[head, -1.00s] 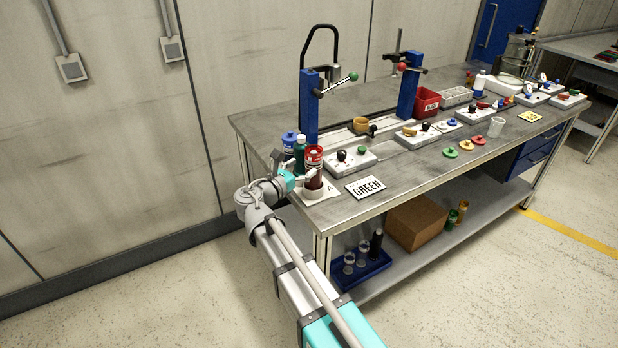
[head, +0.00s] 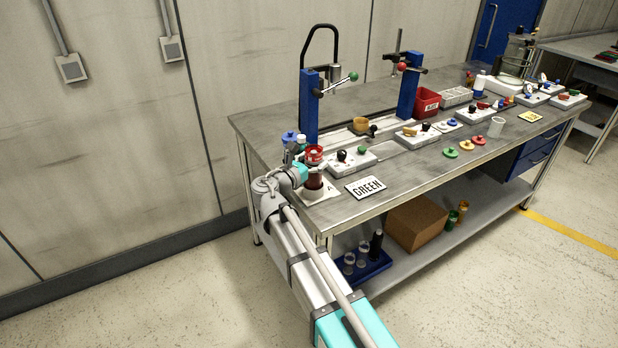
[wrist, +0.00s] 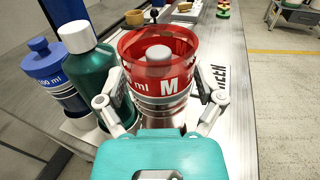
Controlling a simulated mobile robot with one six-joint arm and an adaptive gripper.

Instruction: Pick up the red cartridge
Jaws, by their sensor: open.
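The red cartridge (wrist: 158,75) stands upright in the middle of the wrist view, a see-through red cup shape with white lettering. It also shows in the head view (head: 314,156) at the near left corner of the bench. My gripper (wrist: 160,108) is open, with one finger on each side of the cartridge's lower part. Whether the fingers touch it cannot be told. In the head view my gripper (head: 310,172) is at the cartridge, partly covering it. A green bottle with a white cap (wrist: 88,65) and a blue cartridge (wrist: 52,75) stand close on its left.
A GREEN sign (head: 365,187) lies right of the cartridge. A grey block with knobs (head: 347,161) and a blue post (head: 309,108) stand behind. The bench's left end holds the bottles; its front strip beyond the sign is mostly clear.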

